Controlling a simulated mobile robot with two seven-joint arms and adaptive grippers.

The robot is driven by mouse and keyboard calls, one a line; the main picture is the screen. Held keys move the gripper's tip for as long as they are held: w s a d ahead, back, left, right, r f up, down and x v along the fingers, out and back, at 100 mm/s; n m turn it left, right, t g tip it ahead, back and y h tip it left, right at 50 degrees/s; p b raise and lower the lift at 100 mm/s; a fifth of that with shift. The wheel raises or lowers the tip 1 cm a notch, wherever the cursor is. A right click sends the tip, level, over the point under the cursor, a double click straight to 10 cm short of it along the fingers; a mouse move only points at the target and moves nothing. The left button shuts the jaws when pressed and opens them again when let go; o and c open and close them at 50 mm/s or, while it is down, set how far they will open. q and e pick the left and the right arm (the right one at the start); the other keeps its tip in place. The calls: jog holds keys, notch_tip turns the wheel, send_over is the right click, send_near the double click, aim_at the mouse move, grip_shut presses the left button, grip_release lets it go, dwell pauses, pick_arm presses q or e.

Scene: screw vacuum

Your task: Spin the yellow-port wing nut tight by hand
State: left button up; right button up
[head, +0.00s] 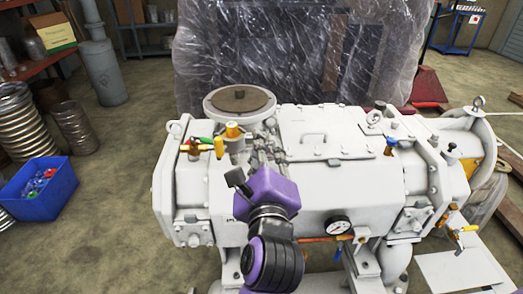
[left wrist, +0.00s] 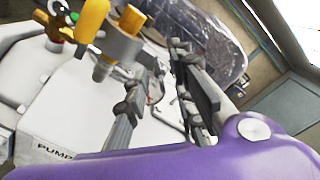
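The yellow port (head: 233,132) stands on top of the white vacuum pump, left of centre in the head view. My right gripper is in neither view.
A valve with a yellow handle (head: 219,147) stands close left of the port. A round flange (head: 240,100) is behind it. The pump's flat lid (head: 325,140) lies to the right. A blue crate (head: 38,193) is on the floor at left.

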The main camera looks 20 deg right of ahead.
pick_arm(q)
jog(key=shift+w, duration=0.1)
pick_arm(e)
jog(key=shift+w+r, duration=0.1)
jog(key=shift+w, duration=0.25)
pick_arm(q)
grip_shut()
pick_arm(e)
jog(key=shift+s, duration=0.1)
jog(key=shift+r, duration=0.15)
